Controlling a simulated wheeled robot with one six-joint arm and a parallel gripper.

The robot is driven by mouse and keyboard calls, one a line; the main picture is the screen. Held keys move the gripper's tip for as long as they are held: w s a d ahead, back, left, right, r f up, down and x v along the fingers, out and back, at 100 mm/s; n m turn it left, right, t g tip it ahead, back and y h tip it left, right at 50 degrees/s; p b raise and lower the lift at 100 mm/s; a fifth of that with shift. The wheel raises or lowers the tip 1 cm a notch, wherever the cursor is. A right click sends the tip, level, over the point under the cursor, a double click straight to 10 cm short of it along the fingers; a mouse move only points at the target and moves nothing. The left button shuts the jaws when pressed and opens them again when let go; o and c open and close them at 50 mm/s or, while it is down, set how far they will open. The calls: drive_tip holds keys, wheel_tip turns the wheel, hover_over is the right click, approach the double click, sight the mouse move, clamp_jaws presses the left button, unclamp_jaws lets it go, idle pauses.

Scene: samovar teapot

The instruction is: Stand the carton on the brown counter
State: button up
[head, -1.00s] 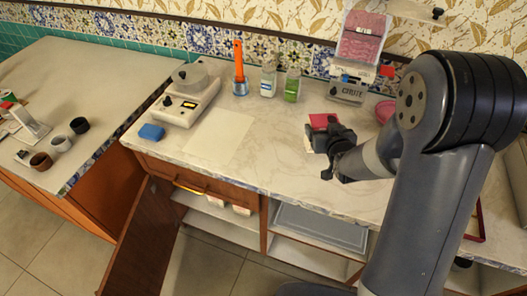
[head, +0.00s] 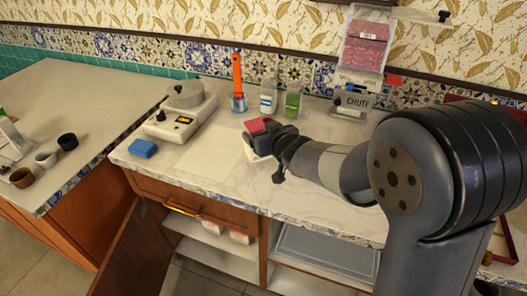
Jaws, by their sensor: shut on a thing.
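My gripper (head: 268,146) is shut on a carton (head: 258,127) with a red top and pale sides. Most of the carton is hidden behind the jaws. It appears over the pale marble-topped middle counter (head: 310,190), in front of the bottles; I cannot tell whether it touches the surface. The counter on the left (head: 60,95) has a tan-brown top and brown wooden sides, and it stands apart from my gripper across a gap.
A cabinet door (head: 130,250) hangs open.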

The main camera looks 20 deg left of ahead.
drive_tip(key=shift+f+b, duration=0.5)
drive_tip(key=shift+f, duration=1.45)
drive_tip(key=shift+f, duration=0.1)
drive_tip(key=o, duration=1.2)
drive_tip(key=shift+c, duration=0.2)
drive_tip(key=shift+s+d+r, duration=0.1)
drive_tip(key=shift+r, duration=0.1)
drive_tip(key=v, duration=1.1)
drive_tip(key=shift+s+d+p, duration=0.25)
drive_tip(key=shift+s+p, duration=0.05)
drive_tip(key=shift+p, duration=0.1)
drive_tip(key=shift+r, duration=0.1)
